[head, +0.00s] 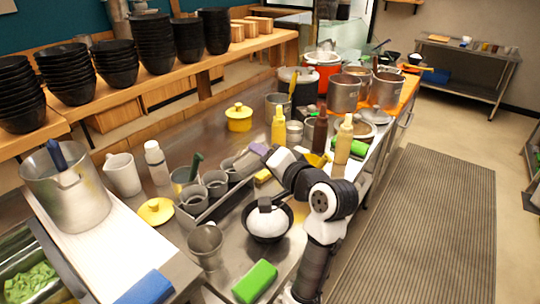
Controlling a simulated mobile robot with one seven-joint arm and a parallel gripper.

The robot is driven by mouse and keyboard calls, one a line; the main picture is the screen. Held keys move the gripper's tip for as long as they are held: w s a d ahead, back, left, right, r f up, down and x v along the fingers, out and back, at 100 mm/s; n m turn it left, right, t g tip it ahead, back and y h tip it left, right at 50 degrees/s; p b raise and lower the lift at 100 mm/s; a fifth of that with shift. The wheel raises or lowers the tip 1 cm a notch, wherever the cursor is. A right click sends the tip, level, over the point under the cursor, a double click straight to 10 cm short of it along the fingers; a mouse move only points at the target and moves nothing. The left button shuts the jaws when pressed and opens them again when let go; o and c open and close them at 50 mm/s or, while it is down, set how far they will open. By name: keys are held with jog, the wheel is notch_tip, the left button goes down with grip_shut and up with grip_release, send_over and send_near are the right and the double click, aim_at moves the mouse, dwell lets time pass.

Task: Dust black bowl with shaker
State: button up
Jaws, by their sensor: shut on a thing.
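The black bowl (249,232) stands on the steel counter in front of my arm, with a white mound like rice in it. A small dark patch shows near the top of the mound. My gripper (247,161) is beyond and left of the bowl, above the far end of the cup tray. It is shut on a small grey item that looks like the shaker, mostly hidden by the gripper and hard to make out. The gripper is apart from the bowl.
A tray with metal cups (192,201) lies left of the bowl. A metal cup (206,246) and green block (255,281) stand nearer. Squeeze bottles (343,141) and pots (344,92) crowd the counter beyond. Stacked black bowls (158,45) line the shelf.

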jog(key=f+m+y+b, duration=0.1)
jog(key=f+m+b, duration=0.1)
jog(key=a+f+m+b, duration=0.1)
jog(key=f+b, duration=0.1)
jog(key=shift+s+a+m+t+y, duration=0.15)
jog(key=shift+a+m+t+y, duration=0.05)
jog(key=shift+m+t+y, duration=0.2)
jog(key=shift+f+m+b, duration=0.25)
jog(key=shift+m+b, duration=0.45)
jog(key=shift+b, duration=0.15)
jog(key=f+m+t+b, duration=0.1)
jog(key=m, duration=0.3)
jog(key=f+m+t+b, duration=0.2)
jog(key=m, duration=0.2)
jog(key=d+f+m+t+b, duration=0.1)
jog(key=f+m+t+b, duration=0.1)
jog(key=m, duration=0.1)
jog(key=shift+m, duration=0.4)
jog(key=shift+o, duration=0.4)
jog(key=shift+c, duration=1.3)
notch_tip(320, 180, up, 5)
jog(key=shift+f, duration=2.55)
